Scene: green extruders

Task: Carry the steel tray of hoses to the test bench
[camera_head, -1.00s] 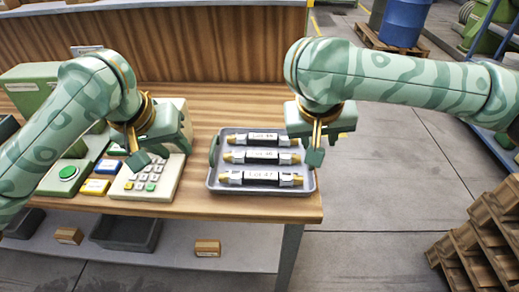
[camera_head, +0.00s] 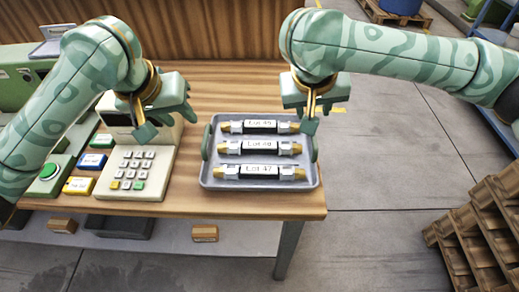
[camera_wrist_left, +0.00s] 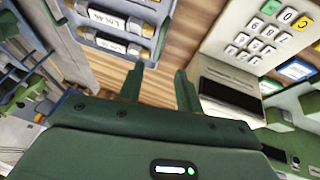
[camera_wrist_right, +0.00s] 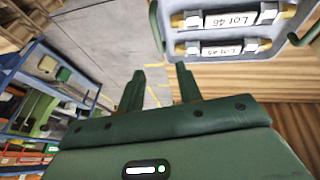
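The grey steel tray (camera_head: 212,179) lies on the wooden table, with a green handle (camera_head: 206,142) on its left side. My right gripper (camera_head: 309,122) is over the tray's right edge. In the right wrist view its fingers (camera_wrist_right: 160,82) are apart and empty, beside the tray (camera_wrist_right: 168,52).
A beige keypad device (camera_head: 135,180) stands close left of the tray, with a green-button box (camera_head: 45,180) beyond it. The table (camera_head: 240,208) ends just right of the tray. Wooden pallets (camera_head: 485,225) stand on the floor at right; the floor between is clear.

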